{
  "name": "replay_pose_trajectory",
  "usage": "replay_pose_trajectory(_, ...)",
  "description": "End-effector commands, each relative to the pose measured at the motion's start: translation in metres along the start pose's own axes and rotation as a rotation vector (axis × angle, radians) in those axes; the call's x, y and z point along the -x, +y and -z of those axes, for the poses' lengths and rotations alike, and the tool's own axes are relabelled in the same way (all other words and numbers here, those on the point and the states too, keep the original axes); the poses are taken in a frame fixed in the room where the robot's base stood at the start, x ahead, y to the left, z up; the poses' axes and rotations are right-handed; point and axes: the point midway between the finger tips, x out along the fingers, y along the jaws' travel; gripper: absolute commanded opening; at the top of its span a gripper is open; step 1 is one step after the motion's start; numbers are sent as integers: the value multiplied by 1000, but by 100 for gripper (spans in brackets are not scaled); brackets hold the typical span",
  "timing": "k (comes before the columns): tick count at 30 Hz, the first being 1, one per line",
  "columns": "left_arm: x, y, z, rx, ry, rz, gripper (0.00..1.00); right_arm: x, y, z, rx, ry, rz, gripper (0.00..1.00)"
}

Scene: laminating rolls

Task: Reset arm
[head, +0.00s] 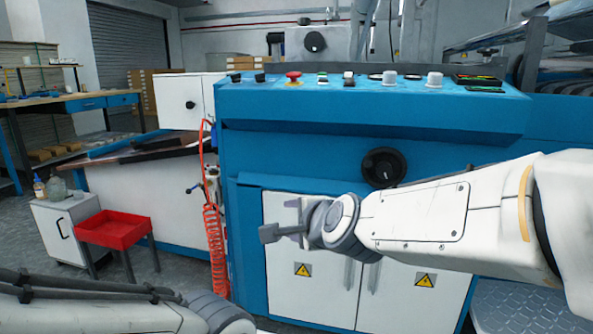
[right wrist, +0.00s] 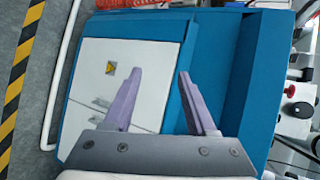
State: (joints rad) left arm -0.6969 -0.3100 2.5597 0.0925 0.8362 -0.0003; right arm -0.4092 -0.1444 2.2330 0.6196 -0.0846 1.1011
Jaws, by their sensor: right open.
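My right arm comes in from the right in the head view, and its gripper (head: 277,232) points left in front of the blue machine (head: 375,110). In the right wrist view the two purple fingers of this gripper (right wrist: 160,73) stand wide apart with nothing between them. Behind them are the machine's blue side and its white cabinet doors (right wrist: 88,75). My left arm crosses the bottom left corner of the head view. Its gripper does not show.
The machine's top panel carries a red button (head: 293,78) and several knobs. A black handwheel (head: 382,167) is on its front, just above my right forearm. A coiled red hose (head: 214,250) hangs at its left. A red tray stand (head: 113,230) is further left.

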Motion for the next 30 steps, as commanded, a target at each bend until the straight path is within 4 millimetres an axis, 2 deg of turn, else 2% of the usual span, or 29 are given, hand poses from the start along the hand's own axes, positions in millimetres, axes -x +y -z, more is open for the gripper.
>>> replay_pose_trajectory(1, 32, 2, 2, 0, 0, 0, 0, 24, 11, -30, 207, -92, -115, 57)
replay_pose_trajectory(3, 51, 4, 3, 0, 0, 0, 0, 52, 48, -56, 505, -228, -261, 57)
replay_pose_trajectory(5, 67, 5, 4, 0, 0, 0, 0, 81, 78, -70, 750, -354, -371, 57)
replay_pose_trajectory(6, 76, 6, 4, 0, 0, 0, 0, 102, 97, -75, 906, -440, -437, 57)
replay_pose_trajectory(9, 99, 7, 5, 0, 0, 0, 0, 155, 136, -73, 1256, -661, -579, 57)
replay_pose_trajectory(12, 120, 9, 6, 0, 0, 0, 0, 209, 162, -58, 1563, -890, -697, 57)
replay_pose_trajectory(14, 132, 10, 7, 0, 0, 0, 0, 241, 172, -44, 1728, -1035, -762, 57)
replay_pose_trajectory(15, 146, 10, 8, 0, -1, 0, 0, 244, 157, -46, 1721, -1028, -758, 57)
replay_pose_trajectory(23, 224, 16, 12, 0, 0, 0, 0, 276, 85, -56, 1708, -1017, -754, 57)
replay_pose_trajectory(30, 306, 22, 16, 0, 0, 0, 0, 311, 12, -65, 1706, -1016, -753, 57)
